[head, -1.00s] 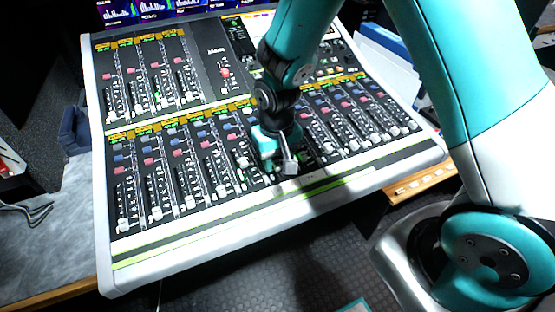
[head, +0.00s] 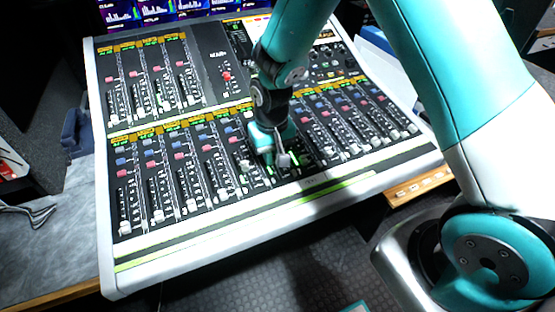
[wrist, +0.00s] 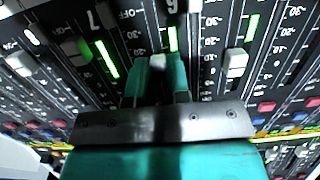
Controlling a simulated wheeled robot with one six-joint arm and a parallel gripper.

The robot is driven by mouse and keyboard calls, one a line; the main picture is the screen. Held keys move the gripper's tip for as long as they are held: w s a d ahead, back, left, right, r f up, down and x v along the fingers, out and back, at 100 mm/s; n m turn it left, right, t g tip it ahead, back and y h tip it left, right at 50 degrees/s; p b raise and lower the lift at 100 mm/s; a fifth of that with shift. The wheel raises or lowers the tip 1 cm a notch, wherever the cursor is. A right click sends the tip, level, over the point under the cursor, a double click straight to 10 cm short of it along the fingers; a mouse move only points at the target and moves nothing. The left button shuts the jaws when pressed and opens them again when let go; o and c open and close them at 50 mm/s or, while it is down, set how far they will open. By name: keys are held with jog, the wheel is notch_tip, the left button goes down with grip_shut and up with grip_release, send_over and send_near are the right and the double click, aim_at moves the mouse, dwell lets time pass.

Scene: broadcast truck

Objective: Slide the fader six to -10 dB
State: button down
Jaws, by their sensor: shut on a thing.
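The mixing console (head: 235,238) carries rows of vertical faders, each with a small cap. My gripper (head: 270,158) is low over the lower fader row, a little right of its middle. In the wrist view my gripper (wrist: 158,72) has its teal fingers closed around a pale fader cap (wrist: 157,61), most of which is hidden. The cap sits in a fader strip with a lit green meter; an upside-down 7 marks the strip to its left, so it appears to be fader six. The scale mark level with the cap is not readable.
Red and blue buttons (wrist: 265,107) lie beyond the faders. Screens (head: 160,12) stand behind the console.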

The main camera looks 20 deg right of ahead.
jog(key=shift+w, duration=0.25)
jog(key=c, duration=1.1)
grip_release()
notch_tip(320, 180, up, 18)
jog(key=shift+f, duration=0.25)
jog(key=s+a+r+n+y, duration=0.1)
jog(key=s+r+n, duration=0.1)
jog(key=s, duration=0.5)
jog(key=s+a+r+n+y, duration=0.1)
jog(key=s+a+r+n, duration=0.1)
jog(key=s, duration=0.6)
jog(key=s+a+r+n+y, duration=0.1)
jog(key=s+r+n+y, duration=0.1)
jog(key=s, duration=0.5)
jog(key=shift+s+a+r+n, duration=0.15)
jog(key=shift+s+a+n, duration=0.1)
jog(key=shift+n, duration=0.35)
